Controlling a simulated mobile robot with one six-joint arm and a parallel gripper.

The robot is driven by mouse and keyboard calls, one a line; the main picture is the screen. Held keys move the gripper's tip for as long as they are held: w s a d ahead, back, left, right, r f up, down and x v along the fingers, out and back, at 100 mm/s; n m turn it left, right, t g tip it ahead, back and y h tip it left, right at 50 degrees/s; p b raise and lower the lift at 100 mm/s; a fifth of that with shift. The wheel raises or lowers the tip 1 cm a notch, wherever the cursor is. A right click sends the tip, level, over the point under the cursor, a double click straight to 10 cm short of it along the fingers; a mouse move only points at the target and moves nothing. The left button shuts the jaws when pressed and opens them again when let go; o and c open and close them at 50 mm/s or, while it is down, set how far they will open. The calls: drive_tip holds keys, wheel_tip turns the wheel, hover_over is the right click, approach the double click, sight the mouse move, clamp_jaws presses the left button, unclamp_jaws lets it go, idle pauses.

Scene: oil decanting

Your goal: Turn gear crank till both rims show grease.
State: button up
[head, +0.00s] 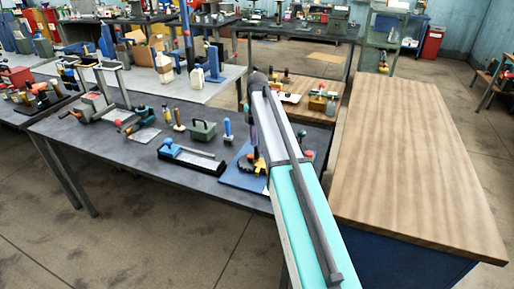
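A blue base plate (234,178) lies at the right end of the dark workbench. On it are yellow-orange toothed parts (247,163), probably the gears. My arm covers the right part of this set. The crank handle and any grease on the rims are too small or hidden to make out. My arm reaches over the bench from the lower right and bends down at its far end. My gripper (257,153) is low over the blue plate, beside the yellow-orange parts. Its fingers are too small and dark to tell whether they are open or touching anything.
The dark bench (110,150) also holds a black tray with a blue-ended tool (190,156), a green box (202,130) and several small tools. A bare wood-topped cabinet (420,130) stands to the right. Open floor (150,245) lies in front.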

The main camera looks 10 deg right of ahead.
wheel_tip(320, 180, up, 11)
drive_tip(key=b, duration=0.2)
drive_tip(key=shift+r, duration=0.2)
drive_tip(key=shift+r, duration=0.1)
idle(0.4)
